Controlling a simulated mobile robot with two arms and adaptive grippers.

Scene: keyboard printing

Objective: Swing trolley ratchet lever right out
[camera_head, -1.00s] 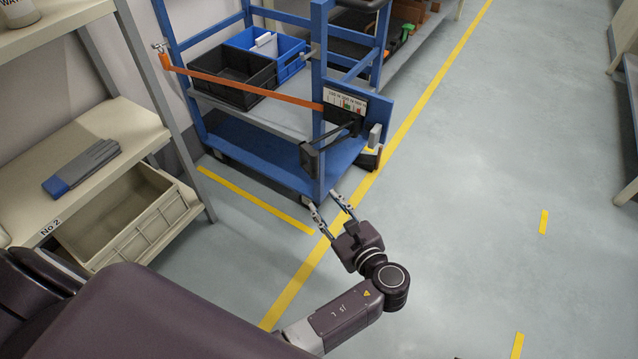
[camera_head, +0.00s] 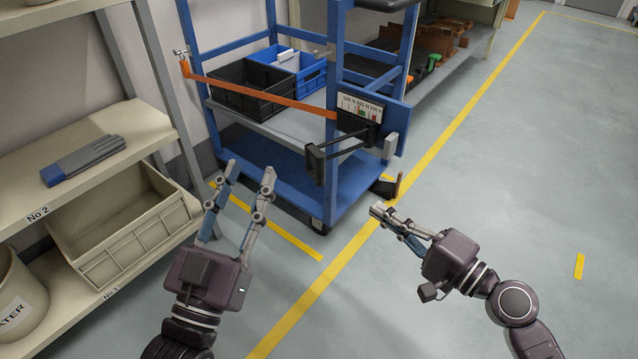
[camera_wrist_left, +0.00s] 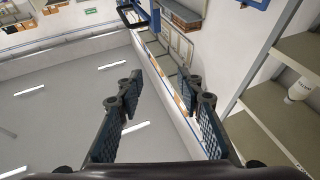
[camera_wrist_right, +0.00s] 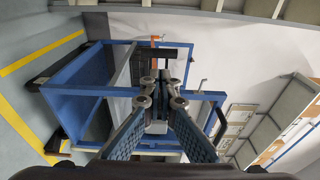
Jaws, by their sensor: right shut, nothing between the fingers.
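The blue trolley (camera_head: 335,185) stands ahead with an orange strap (camera_head: 262,98) across its front. The strap runs from the left post to a dark ratchet (camera_head: 352,124) at the right post. A black lever frame (camera_head: 340,151) with a dark end piece (camera_head: 315,164) sticks out from there toward the front left. My left gripper (camera_head: 248,171) is open and empty, left of the lever end and apart from it; its spread fingers show in the left wrist view (camera_wrist_left: 160,92). My right gripper (camera_head: 380,210) is shut and empty, below and right of the lever; its tips meet in the right wrist view (camera_wrist_right: 160,82).
The trolley carries a black bin (camera_head: 245,92) and a blue bin (camera_head: 300,68). Open floor (camera_head: 500,180) lies right of the yellow line.

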